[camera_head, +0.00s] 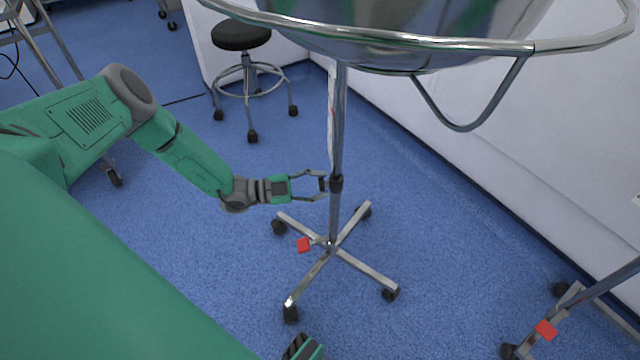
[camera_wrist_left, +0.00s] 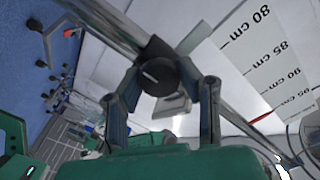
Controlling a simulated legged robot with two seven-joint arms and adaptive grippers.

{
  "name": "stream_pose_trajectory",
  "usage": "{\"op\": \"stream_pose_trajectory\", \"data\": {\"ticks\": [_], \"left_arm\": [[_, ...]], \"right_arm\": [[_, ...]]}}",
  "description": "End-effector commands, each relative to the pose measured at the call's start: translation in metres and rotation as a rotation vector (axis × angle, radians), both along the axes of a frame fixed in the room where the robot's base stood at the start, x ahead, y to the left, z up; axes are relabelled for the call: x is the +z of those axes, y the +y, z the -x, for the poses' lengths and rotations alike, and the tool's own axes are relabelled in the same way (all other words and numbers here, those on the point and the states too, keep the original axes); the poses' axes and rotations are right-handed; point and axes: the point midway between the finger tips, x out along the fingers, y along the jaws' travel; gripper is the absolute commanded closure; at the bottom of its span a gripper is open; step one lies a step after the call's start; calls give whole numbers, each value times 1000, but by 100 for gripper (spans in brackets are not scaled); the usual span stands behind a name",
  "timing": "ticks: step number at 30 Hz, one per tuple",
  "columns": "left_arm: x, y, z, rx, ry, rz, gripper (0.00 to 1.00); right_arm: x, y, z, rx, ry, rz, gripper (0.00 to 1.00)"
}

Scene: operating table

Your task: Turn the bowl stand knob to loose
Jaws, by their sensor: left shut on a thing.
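The bowl stand (camera_head: 338,120) is a chrome pole on a wheeled cross base, with a large metal bowl (camera_head: 400,30) in a ring at its top. Its black knob (camera_head: 336,183) sits on a collar low on the pole. In the left wrist view the round knob (camera_wrist_left: 158,77) has a pale line mark across its face. My left gripper (camera_head: 324,186) reaches the knob from the left and is shut on it, with a finger on either side in the left wrist view (camera_wrist_left: 160,95). Green tips at the bottom edge of the head view may be my right gripper (camera_head: 303,347); its jaw state is unclear.
A red pedal (camera_head: 303,244) is on the stand's base. A black stool (camera_head: 241,36) stands behind, by a white wall (camera_head: 480,130). Another wheeled stand with a red pedal (camera_head: 545,330) is at lower right.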

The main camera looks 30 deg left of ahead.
Motion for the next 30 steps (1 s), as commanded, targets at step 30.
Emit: {"op": "stream_pose_trajectory", "data": {"ticks": [30], "left_arm": [[-4, 78, 69, 6, 6, -5, 47]], "right_arm": [[0, 0, 1, 0, -2, 0, 60]]}}
